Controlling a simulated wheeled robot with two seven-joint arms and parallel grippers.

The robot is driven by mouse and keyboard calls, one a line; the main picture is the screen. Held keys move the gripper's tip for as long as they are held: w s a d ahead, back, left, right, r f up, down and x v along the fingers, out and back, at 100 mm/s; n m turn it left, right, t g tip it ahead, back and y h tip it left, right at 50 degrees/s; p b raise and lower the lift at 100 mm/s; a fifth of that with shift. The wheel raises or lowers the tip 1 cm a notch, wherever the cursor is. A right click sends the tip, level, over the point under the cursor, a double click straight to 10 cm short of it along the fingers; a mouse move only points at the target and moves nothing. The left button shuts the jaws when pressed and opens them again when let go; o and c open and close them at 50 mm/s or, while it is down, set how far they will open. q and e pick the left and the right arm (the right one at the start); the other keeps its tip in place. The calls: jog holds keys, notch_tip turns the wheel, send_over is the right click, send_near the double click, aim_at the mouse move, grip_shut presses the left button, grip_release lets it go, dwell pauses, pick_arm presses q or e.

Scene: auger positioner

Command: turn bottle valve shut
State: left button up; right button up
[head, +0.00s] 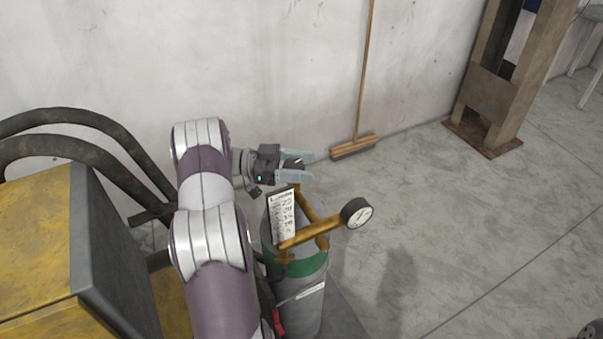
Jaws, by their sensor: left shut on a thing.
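The gas bottle (311,305) stands upright at the lower middle, grey with a green band (300,264) near its top. A brass-coloured fitting (312,232) sits on top and carries a round dial gauge (357,213) on its right. My left gripper (303,166) is above and behind the bottle top, pointing right. Its two pale fingers are shut on a small dark part between them, which looks like the bottle valve (292,163). The fingers and wrist hide most of that part, so its turn position cannot be read. My right gripper is not in view.
A printed tag (282,217) hangs at the bottle's top. A yellow and dark machine (38,230) with thick black hoses (85,120) stands at the left. A broom (355,147) leans on the wall behind. A wooden post (495,90) stands farther right. The floor right of the bottle is clear.

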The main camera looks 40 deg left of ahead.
pick_arm(q)
jog(key=shift+s+d+f+m+g+h+b, duration=0.1)
jog(key=shift+m+g+h+b, duration=0.4)
jog(key=shift+m+g, duration=0.45)
jog(key=shift+s+f+m+g+h+b, duration=0.1)
jog(key=shift+m+g+h+b, duration=0.4)
jog(key=shift+g, duration=0.75)
jog(key=shift+r+g, duration=0.15)
jog(key=shift+g, duration=0.15)
jog(key=o, duration=0.9)
